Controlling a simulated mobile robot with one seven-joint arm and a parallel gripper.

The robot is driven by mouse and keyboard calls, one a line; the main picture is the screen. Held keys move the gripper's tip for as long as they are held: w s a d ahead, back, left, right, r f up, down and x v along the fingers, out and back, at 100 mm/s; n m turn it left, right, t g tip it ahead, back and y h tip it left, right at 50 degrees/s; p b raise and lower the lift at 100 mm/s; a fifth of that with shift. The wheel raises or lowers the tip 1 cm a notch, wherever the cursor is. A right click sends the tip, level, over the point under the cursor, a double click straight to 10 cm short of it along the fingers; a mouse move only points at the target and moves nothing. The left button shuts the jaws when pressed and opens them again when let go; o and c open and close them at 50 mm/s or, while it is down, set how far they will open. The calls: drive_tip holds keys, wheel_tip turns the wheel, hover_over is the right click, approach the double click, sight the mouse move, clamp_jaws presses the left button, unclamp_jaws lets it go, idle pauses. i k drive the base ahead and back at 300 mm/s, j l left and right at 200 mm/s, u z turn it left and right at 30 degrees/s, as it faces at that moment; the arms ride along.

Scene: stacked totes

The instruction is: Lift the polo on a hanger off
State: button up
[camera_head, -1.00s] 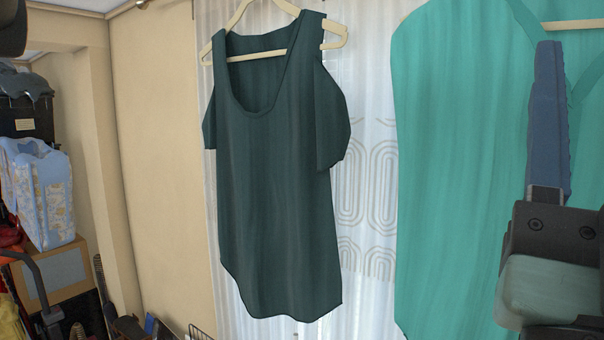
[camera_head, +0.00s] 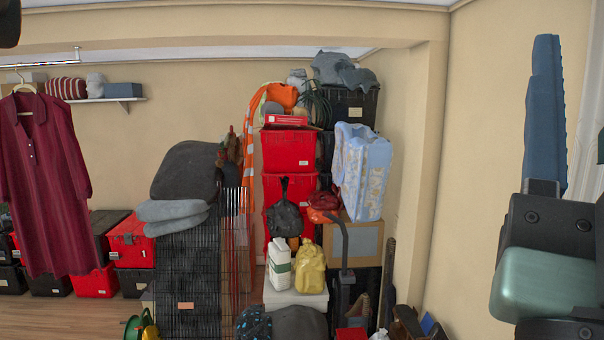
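A maroon polo (camera_head: 48,180) with a collar and a buttoned placket hangs on a pale hanger (camera_head: 22,88) at the left edge of the head view. The hanger's hook goes over a metal rail (camera_head: 45,65), and the polo's left side is cut by the frame edge. My gripper (camera_head: 545,110) is at the far right, pointing up, well apart from the polo.
Stacked red totes (camera_head: 290,150), a blue patterned bag (camera_head: 362,172), black wire panels (camera_head: 188,260) and grey cushions (camera_head: 185,172) stand between the polo and my gripper. A wall shelf (camera_head: 120,99) is behind the polo. Wooden floor (camera_head: 70,318) shows below it.

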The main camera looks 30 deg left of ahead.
sight(45, 183)
drive_tip(key=u, duration=1.7)
drive_tip(key=i+j+u, duration=0.15)
drive_tip(key=u, duration=0.15)
drive_tip(key=i+u, duration=0.35)
drive_tip(key=i+j, duration=0.15)
drive_tip(key=i, duration=0.35)
drive_tip(key=i+j+z, duration=0.1)
drive_tip(key=i, duration=0.4)
drive_tip(key=i+j, duration=0.25)
drive_tip(key=i, duration=0.25)
